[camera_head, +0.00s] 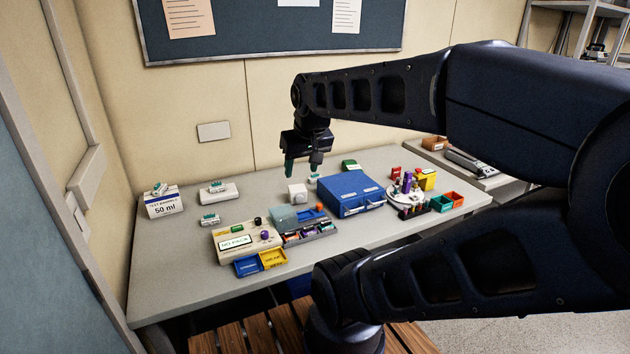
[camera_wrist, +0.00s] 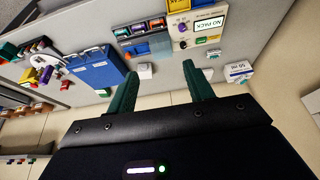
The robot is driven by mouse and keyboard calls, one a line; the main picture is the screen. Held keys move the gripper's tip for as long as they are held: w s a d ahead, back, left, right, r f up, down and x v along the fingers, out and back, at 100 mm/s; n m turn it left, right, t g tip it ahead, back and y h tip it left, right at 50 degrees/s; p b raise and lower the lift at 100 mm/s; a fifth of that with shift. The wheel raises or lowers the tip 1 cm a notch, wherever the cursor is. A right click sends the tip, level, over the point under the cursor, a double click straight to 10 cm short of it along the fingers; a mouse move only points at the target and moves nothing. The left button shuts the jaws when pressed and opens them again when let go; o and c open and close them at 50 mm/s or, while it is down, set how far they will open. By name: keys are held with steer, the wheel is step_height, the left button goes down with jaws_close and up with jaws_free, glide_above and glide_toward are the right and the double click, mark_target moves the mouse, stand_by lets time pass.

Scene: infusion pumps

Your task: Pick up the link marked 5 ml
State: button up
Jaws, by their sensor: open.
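Several small teal-topped pieces sit on the grey table, and any could be a link; their labels are too small to read, so I cannot tell which is marked 5 ml. One is on a white stand (camera_head: 218,193) at the back left. Another white piece (camera_head: 210,220) is in front of it, and a third (camera_head: 314,179) is beyond the white cube. A fourth rests on the box marked 50 ml (camera_head: 164,204). My gripper (camera_head: 302,168) hangs above the back of the table, its green fingers apart and empty. They also show in the wrist view (camera_wrist: 160,70).
The white cube (camera_head: 297,193) stands below my gripper. A blue case (camera_head: 350,194) is to its right. The pump reading NO PACK (camera_head: 236,243) and a tray of coloured cells (camera_head: 310,234) are in front. A round, cluttered stand (camera_head: 405,197) is at right. The left front table is clear.

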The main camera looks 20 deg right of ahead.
steer(key=shift+o, duration=0.5)
steer(key=m+g+h, duration=0.4)
steer(key=m, duration=1.3)
glide_above(317, 177)
steer(key=a, duration=0.5)
step_height(317, 177, down, 23)
steer(key=shift+s+d+x, duration=0.1)
steer(key=shift+d+x, duration=0.05)
steer(key=shift+x, duration=1.7)
steer(key=shift+s+d+x, duration=0.1)
steer(key=shift+d+x, duration=0.1)
steer(key=shift+x, duration=1.6)
steer(key=shift+s+d+x, duration=0.1)
steer(key=shift+d+x, duration=0.05)
steer(key=shift+x, duration=1.7)
steer(key=shift+r+h, duration=0.15)
steer(key=shift+h, duration=0.15)
